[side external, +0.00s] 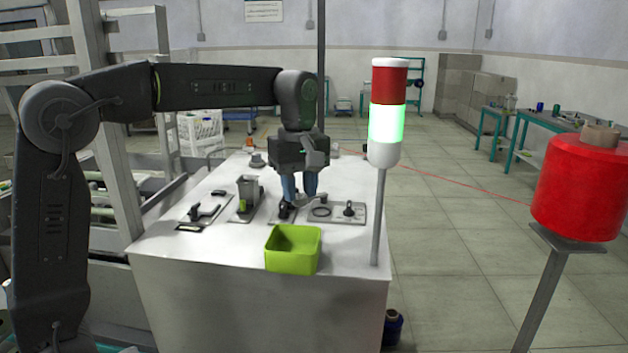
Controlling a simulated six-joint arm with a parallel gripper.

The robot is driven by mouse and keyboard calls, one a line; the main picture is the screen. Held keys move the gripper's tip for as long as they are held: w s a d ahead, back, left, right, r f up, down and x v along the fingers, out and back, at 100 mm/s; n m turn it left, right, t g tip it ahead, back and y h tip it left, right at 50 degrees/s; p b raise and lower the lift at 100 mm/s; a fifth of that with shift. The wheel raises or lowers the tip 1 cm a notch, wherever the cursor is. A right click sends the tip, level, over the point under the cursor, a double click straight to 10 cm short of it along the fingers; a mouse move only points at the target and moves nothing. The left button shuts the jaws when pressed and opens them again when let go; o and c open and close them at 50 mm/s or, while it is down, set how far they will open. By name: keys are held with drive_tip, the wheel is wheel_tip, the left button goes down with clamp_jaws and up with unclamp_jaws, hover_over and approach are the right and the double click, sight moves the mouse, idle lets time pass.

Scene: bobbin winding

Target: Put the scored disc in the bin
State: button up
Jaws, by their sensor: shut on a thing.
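My gripper (299,197) points down over the white worktable, with its two blue fingers low above the fixtures. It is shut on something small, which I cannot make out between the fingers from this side. I cannot pick out the scored disc clearly. A small dark fixture (286,213) sits just below the left finger, and I cannot tell whether they touch. The bin is an open yellow-green box (292,262) at the table's front edge, nearer the camera than my gripper. Its floor is mostly hidden.
A grey plate (335,216) with a dark ring and a black knob lies right of the fingers. A grey holder (248,192) and a black-handled fixture (203,213) stand left. A lit signal tower (387,120) rises at the right front. A red thread spool (583,190) stands beyond the table.

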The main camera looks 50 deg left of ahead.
drive_tip(key=shift+s+d+f, duration=0.15)
drive_tip(key=shift+s+f, duration=0.25)
drive_tip(key=shift+f, duration=0.4)
drive_tip(key=shift+s+d+f, duration=0.2)
drive_tip(key=shift+s+f, duration=0.2)
drive_tip(key=shift+f, duration=0.4)
drive_tip(key=shift+s+d+f, duration=0.15)
drive_tip(key=shift+s+f, duration=0.25)
drive_tip(key=shift+f, duration=0.4)
drive_tip(key=shift+f, duration=0.85)
drive_tip(key=o, duration=0.8)
drive_tip(key=shift+r, duration=0.15)
wheel_tip(320, 180, up, 7)
idle(0.6)
